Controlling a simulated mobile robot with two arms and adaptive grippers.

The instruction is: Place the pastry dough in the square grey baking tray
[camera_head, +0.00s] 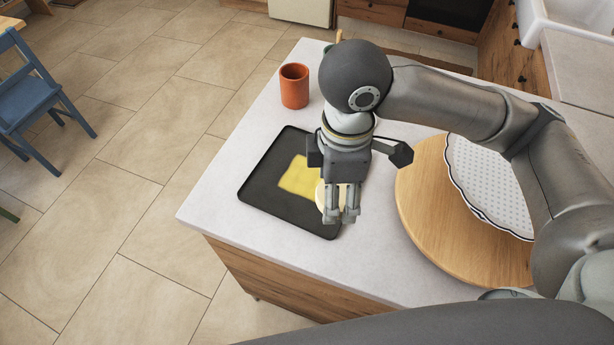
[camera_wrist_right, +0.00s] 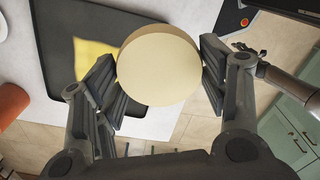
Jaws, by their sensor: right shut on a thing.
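The pastry dough (camera_wrist_right: 158,65) is a thick, pale cream disc. My right gripper (camera_head: 341,219) is shut on it, with a finger at either side of the disc in the right wrist view. In the head view the dough (camera_head: 320,197) is mostly hidden behind the fingers. The square dark grey baking tray (camera_head: 262,182) lies on the counter. The dough appears over the tray's right part, with its height above it unclear. A flat yellow square (camera_head: 298,178) lies in the tray, left of the dough. My left gripper is not in view.
An orange-red cup (camera_head: 294,88) stands behind the tray on the pale counter (camera_head: 225,205). A round wooden board (camera_head: 425,215) with a white, dark-rimmed plate (camera_head: 490,185) lies to the right. The counter's edge runs close to the tray's left side.

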